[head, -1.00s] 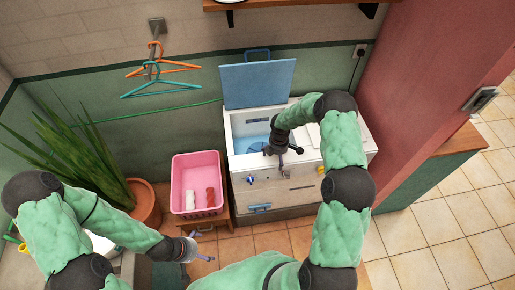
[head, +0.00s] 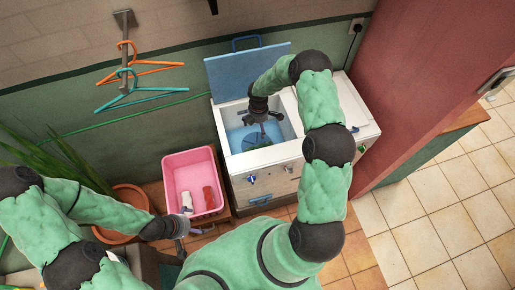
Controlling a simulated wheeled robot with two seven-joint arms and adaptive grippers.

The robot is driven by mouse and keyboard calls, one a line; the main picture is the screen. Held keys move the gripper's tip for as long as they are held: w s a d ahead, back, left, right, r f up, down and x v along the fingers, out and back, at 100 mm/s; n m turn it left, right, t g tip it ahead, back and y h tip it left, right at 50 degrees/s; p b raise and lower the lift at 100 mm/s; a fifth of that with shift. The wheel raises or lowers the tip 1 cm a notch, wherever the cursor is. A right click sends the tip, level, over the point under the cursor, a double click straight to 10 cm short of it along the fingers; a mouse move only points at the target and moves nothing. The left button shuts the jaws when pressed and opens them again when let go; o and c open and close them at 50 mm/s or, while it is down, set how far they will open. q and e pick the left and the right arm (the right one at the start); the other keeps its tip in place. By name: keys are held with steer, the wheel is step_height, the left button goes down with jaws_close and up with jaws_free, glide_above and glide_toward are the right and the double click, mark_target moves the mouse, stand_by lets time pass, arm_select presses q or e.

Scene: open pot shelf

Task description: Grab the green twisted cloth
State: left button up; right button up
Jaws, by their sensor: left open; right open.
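A white twin-tub washer (head: 236,183) stands against the wall with its blue lid (head: 247,72) raised. Inside its open left tub, low at the front, a small dark green patch shows, which looks like the green twisted cloth (head: 260,142). The tub's front rim partly hides it, so its twist cannot be made out. My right gripper (head: 263,127) points down into this tub, open and empty, just above the green patch. I cannot tell whether it touches it. My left gripper (head: 197,229) is open and empty in front of the pink basket.
A pink basket (head: 180,160) left of the washer holds a white roll and a red roll. A potted plant (head: 128,196) stands further left. Orange and teal hangers (head: 140,77) hang on the wall. A red wall (head: 420,90) closes in on the right.

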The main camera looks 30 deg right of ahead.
steer(key=b, duration=0.9)
glide_toward(258, 146)
steer(key=shift+d, duration=0.1)
step_height(258, 146, down, 6)
steer(key=shift+r+b, duration=0.1)
steer(key=shift+b, duration=0.3)
step_height(258, 146, down, 5)
steer(key=shift+w+d+r+b, duration=0.1)
steer(key=shift+w+b, duration=0.05)
steer(key=shift+b, duration=0.6)
steer(key=c, duration=1.3)
